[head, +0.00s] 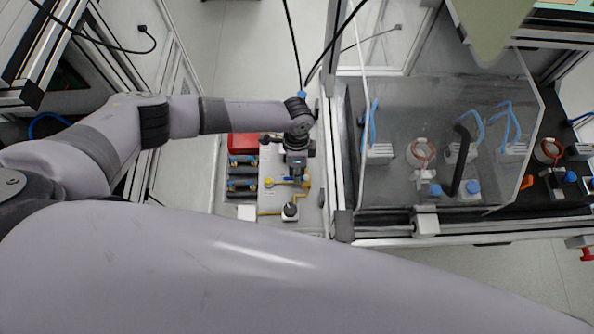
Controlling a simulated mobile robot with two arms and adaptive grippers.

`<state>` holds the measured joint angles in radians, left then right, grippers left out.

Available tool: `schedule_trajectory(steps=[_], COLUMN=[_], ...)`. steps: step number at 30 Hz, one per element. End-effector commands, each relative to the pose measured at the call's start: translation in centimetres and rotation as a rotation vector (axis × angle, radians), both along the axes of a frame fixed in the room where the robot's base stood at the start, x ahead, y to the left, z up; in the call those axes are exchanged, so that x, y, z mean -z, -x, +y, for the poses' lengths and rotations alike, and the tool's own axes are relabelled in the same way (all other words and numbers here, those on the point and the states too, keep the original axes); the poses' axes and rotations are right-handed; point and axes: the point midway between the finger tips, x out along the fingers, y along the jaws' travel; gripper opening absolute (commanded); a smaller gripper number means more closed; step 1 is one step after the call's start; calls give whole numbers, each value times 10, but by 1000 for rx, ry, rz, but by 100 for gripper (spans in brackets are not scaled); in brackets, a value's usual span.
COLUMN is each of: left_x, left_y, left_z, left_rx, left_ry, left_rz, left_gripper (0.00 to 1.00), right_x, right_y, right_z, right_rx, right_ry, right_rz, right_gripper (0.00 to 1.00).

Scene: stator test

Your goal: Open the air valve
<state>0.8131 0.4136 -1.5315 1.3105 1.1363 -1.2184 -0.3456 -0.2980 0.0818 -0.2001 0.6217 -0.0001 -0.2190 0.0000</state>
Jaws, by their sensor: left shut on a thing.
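My left gripper (295,171) points down over the narrow bench at the middle of the head view. It is shut at the air valve (291,178), of which a small blue part shows right at the fingertips. Yellow pipe fittings (305,186) lie beside and below it. The gripper body hides most of the valve, so its handle angle cannot be made out. My right gripper is not in view.
A red box (243,141) and dark blocks with blue and yellow parts stand left of the gripper. A black-topped gauge or knob (290,211) stands just below. A transparent guard (390,185) and metal frame rise close on the right.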

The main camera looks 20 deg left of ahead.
Motion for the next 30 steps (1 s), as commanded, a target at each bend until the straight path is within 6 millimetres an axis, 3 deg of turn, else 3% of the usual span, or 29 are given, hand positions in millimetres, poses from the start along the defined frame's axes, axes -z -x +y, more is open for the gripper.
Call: schedule_trajectory(steps=[17,30], left_x=[1,1], left_y=[-3,-13], left_z=[0,-3], left_rx=[61,412], left_ry=[1,2], left_rz=[-1,-2], left_gripper=[0,0], right_x=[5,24], right_y=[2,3], right_z=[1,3], right_rx=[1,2], right_ry=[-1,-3], right_rz=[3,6], right_gripper=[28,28])
